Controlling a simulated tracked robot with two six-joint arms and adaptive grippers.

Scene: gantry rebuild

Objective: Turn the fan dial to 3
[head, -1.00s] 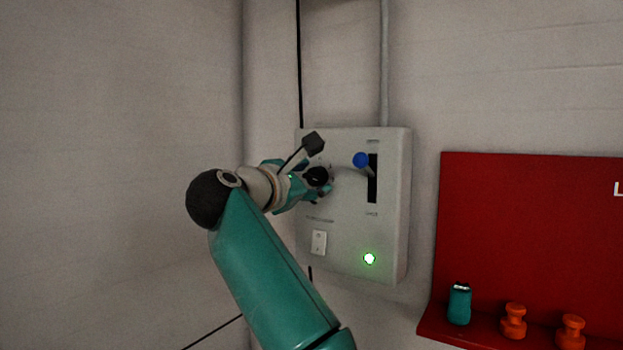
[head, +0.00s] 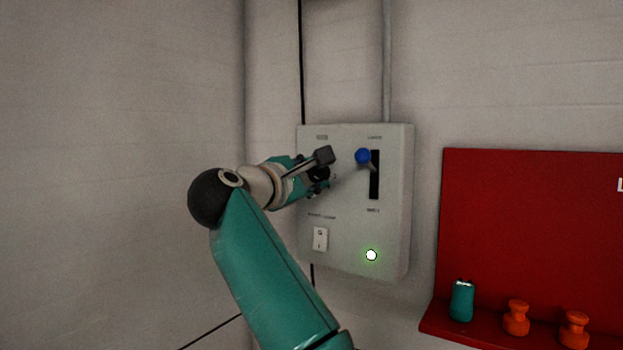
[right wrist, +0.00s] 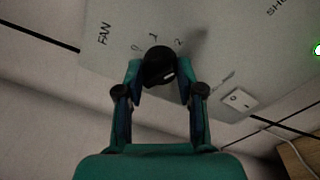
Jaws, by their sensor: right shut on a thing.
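The fan dial is a round black knob (right wrist: 157,60) under the FAN label on a pale wall box (head: 345,240). In the right wrist view the numerals 0, 1 and 2 show around its far side; no 3 is readable. A small pale mark shows on the knob's lower right; I cannot tell whether it is the pointer. My right gripper (right wrist: 160,75) is shut on the dial, one finger on each side. In the head view the gripper (head: 319,178) reaches the box from the left and largely hides the dial. My left gripper is out of view.
The box also has a blue-knobbed lever (head: 363,156) in a black slot, a white rocker switch (head: 320,238) and a lit green lamp (head: 371,255). A red board (head: 530,220) with a shelf holds a teal item (head: 461,300) and orange pieces (head: 516,317).

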